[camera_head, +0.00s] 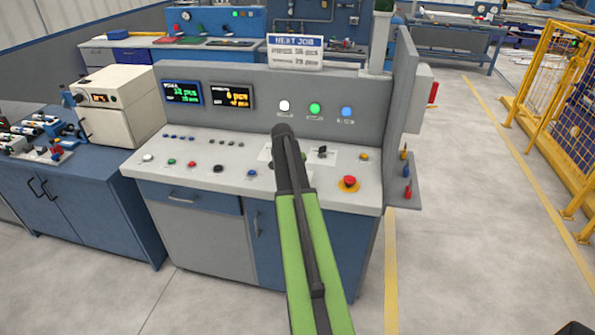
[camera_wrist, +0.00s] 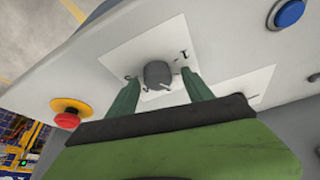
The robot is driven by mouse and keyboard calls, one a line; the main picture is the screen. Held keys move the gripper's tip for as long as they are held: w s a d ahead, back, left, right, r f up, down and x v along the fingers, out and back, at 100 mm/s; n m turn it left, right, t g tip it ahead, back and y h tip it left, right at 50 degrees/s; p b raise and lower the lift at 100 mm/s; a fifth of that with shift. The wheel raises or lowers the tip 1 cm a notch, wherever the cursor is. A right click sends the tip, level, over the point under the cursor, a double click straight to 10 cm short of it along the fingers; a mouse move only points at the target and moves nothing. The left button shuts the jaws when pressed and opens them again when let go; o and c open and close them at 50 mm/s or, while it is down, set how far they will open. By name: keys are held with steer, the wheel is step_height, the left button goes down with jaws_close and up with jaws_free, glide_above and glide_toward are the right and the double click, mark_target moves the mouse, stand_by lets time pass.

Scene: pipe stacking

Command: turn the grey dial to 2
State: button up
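The grey dial (camera_wrist: 158,74) sits on a white label plate (camera_wrist: 150,42) in the wrist view. A figure 1 is printed to its right and what looks like a 2 to its left. White marks show by its lower edge, but I cannot tell which figure it points at. My gripper (camera_wrist: 161,88) is open, with one green finger on each side of the dial. Gaps show between fingers and dial. In the head view my green arm reaches over the console (camera_head: 215,155) and hides the dial and fingertips.
A red emergency button (camera_head: 348,182) on a yellow base is right of my arm; it also shows in the wrist view (camera_wrist: 67,119). A blue button (camera_head: 252,173) is to the left. A dark knob (camera_head: 322,150) stands behind right. The upright panel (camera_head: 290,90) rises behind.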

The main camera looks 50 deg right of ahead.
steer(key=shift+s+a+r+p, duration=0.1)
steer(key=shift+r+p, duration=0.5)
steer(key=p+v, duration=1.5)
steer(key=v, duration=0.1)
steer(key=shift+a, duration=0.1)
